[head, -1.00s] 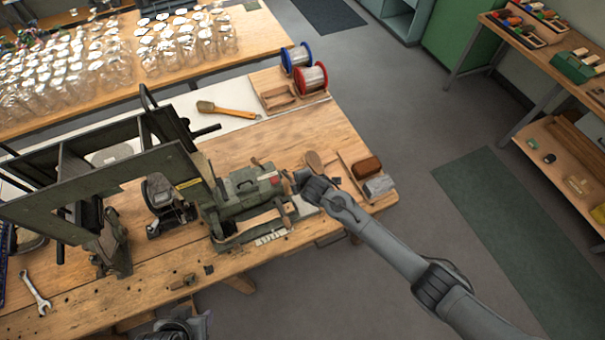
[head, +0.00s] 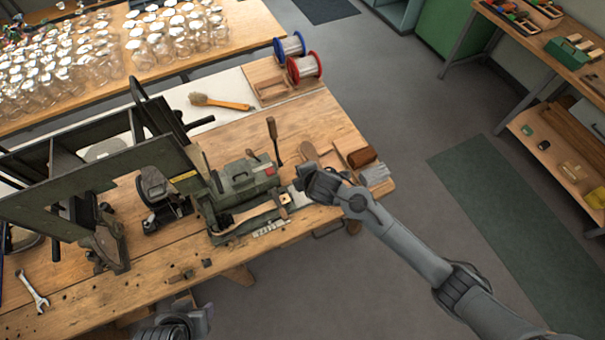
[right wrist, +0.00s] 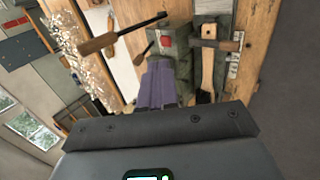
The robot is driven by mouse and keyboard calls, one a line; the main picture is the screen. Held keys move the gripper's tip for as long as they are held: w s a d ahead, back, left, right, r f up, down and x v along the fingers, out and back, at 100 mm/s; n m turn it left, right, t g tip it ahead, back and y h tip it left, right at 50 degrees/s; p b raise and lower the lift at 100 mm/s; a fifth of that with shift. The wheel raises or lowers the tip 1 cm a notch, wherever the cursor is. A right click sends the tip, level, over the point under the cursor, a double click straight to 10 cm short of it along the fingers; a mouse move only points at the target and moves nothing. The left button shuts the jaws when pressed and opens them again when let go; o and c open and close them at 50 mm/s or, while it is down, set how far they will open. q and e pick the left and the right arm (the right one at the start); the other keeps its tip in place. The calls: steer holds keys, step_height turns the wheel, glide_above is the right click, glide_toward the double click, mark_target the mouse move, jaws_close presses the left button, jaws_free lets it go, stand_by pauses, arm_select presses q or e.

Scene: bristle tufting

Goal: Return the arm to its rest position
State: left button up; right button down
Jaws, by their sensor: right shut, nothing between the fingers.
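My right gripper (head: 318,187) is by the right end of the green tufting machine (head: 240,180), above the bench edge; the head view hides its fingertips. In the right wrist view its purple fingers (right wrist: 157,85) are together and empty, pointing toward the machine with its red button (right wrist: 165,41). A wooden-handled lever (head: 273,130) stands up from the machine; it also shows in the wrist view (right wrist: 97,43). A wooden brush body (head: 252,211) with dark bristles lies along the machine's front. A dark part of my left arm, perhaps its gripper (head: 180,325), shows at the bottom edge.
A dark frame (head: 110,185) stands on the bench at left. A wooden paddle (head: 308,152), a brown block (head: 361,157) and a grey block (head: 375,174) lie right of the machine. Wire spools (head: 304,67) stand behind. The floor (head: 395,125) on the right is clear.

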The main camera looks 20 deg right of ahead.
steer(key=s+f+m+g+p, duration=0.1)
steer(key=s+f+m+g, duration=0.15)
steer(key=s, duration=0.75)
steer(key=s+f+m+g+p, duration=0.15)
steer(key=s+f, duration=0.25)
steer(key=s, duration=0.5)
steer(key=s+d+r+m+h+p, duration=0.1)
steer(key=s+d+r+m, duration=0.9)
steer(key=r+m, duration=0.4)
step_height(320, 180, down, 46)
steer(key=b, duration=4.5)
steer(key=shift+a+f+b, duration=0.15)
steer(key=shift+f+b, duration=0.1)
steer(key=shift+b, duration=0.1)
